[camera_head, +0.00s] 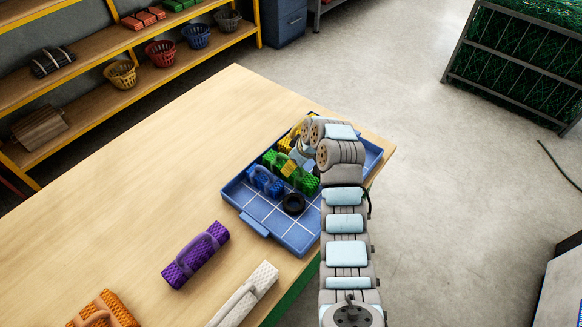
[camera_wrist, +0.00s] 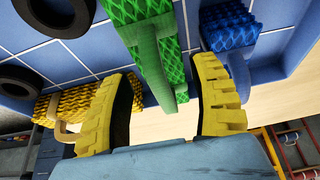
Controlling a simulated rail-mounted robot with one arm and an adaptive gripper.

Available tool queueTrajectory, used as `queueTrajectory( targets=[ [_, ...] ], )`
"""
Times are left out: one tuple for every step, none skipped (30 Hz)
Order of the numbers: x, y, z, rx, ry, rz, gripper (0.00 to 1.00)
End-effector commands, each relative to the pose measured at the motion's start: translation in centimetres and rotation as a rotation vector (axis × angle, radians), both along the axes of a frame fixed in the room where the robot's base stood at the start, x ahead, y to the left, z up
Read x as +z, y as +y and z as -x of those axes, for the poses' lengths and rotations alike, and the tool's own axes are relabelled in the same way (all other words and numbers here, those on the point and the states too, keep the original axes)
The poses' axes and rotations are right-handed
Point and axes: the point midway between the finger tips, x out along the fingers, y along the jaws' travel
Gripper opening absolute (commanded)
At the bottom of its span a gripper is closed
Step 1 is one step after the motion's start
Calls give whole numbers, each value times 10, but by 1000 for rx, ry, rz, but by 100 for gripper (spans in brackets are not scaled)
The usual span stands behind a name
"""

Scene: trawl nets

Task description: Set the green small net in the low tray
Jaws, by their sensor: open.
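The green small net (camera_wrist: 147,48) is a ribbed green roll with a green strap handle. In the head view, the green net (camera_head: 307,184) lies in the low blue tray (camera_head: 236,190), between the blue net and the yellow net. My gripper (camera_wrist: 167,68) is open, its yellow fingers on either side of the green handle in the wrist view, with gaps visible on both sides. In the head view my arm hides part of the tray's far right side. The low tray (camera_wrist: 85,50) has white grid lines and fills the background in the wrist view.
The tray also holds a blue net (camera_head: 265,181), a yellow net (camera_wrist: 78,103) and black rings (camera_head: 293,203). A purple net (camera_head: 195,255), a white net (camera_head: 247,292) and an orange net (camera_head: 103,311) lie on the wooden table (camera_head: 190,170). Shelves stand behind.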

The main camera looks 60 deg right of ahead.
Motion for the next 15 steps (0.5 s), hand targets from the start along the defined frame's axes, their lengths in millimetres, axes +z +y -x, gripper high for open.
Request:
queueTrajectory(
  targets=[
    [9, 0, 3, -1, -2, 3, 61],
    [14, 0, 5, 0, -2, 4, 61],
    [20, 1, 8, 1, -1, 4, 61],
    [26, 1, 10, 0, -1, 4, 61],
    [31, 2, 12, -1, -1, 4, 61],
    [38, 2, 14, -1, -3, 5, 61],
    [42, 3, 16, -1, -3, 5, 61],
    [46, 4, 18, 0, -2, 4, 61],
    [50, 4, 20, 0, 0, 2, 61],
    [54, 5, 22, 1, -1, 1, 61],
    [57, 5, 23, 1, -1, 1, 61],
    [61, 5, 25, 1, -2, 2, 61],
    [64, 5, 25, 0, -1, 3, 61],
    [66, 6, 26, 0, -2, 3, 61],
    [68, 6, 27, 0, -2, 3, 61]
  ],
)
